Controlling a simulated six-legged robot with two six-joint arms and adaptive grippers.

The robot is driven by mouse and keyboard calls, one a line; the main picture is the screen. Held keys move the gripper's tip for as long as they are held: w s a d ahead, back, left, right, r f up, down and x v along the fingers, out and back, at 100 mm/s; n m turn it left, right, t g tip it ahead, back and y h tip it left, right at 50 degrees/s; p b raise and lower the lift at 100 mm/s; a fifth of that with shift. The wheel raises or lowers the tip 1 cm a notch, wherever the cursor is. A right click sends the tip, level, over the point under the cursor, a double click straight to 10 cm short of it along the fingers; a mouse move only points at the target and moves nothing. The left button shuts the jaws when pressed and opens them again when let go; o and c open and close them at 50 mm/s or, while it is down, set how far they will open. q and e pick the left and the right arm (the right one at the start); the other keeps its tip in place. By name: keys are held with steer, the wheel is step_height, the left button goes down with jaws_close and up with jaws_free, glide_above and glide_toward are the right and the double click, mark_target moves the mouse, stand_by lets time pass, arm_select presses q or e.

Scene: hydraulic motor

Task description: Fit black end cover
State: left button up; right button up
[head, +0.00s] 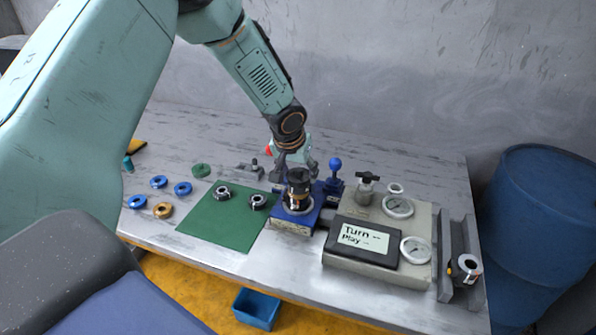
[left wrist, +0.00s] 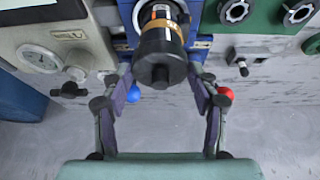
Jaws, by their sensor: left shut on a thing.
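The black end cover (head: 298,176) is the dark, round top of an upright stack in the blue fixture (head: 290,222). The motor body (head: 297,199) below it shows an orange band and a pale ring at its base. In the left wrist view the black end cover (left wrist: 161,64) lies between the fingers, its stepped end facing the camera. My left gripper (head: 296,168) reaches down from behind, shut on the black end cover; its fingers also show in the left wrist view (left wrist: 162,80). The seam between cover and body is too small to judge. My right gripper is out of view.
A green mat (head: 222,228) with two dark rings lies left of the fixture. Blue rings (head: 159,182) and a brass ring (head: 162,210) lie further left. A blue-knobbed lever (head: 335,165) and a gauge box (head: 415,215) stand close on the right.

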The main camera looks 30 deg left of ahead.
arm_select(q)
steer(key=shift+f+b, duration=0.35)
steer(key=shift+b, duration=0.1)
stand_by(0.4)
steer(key=o, duration=1.5)
steer(key=shift+o, duration=0.2)
steer(key=shift+o, duration=1.3)
steer(key=shift+r, duration=0.1)
steer(key=shift+r+p, duration=2.1)
steer(key=shift+r, duration=0.55)
